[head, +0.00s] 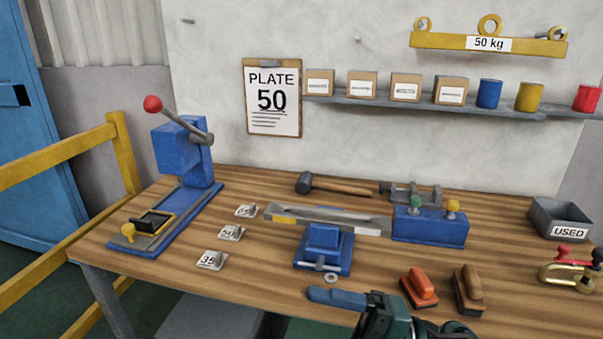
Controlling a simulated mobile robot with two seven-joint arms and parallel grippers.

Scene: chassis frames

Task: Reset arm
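A blue lever press (182,158) stands at the left of the wooden workbench (170,285). Its lever (180,121) has a red knob and slants up to the left.
Small number tags (231,233), a blue vise (323,250), a hammer (335,185), a blue fixture (430,225), two brushes (421,287) and a USED bin (562,219) are on the bench. A yellow rail (60,155) stands left. A PLATE 50 clipboard (272,125) hangs on the wall.

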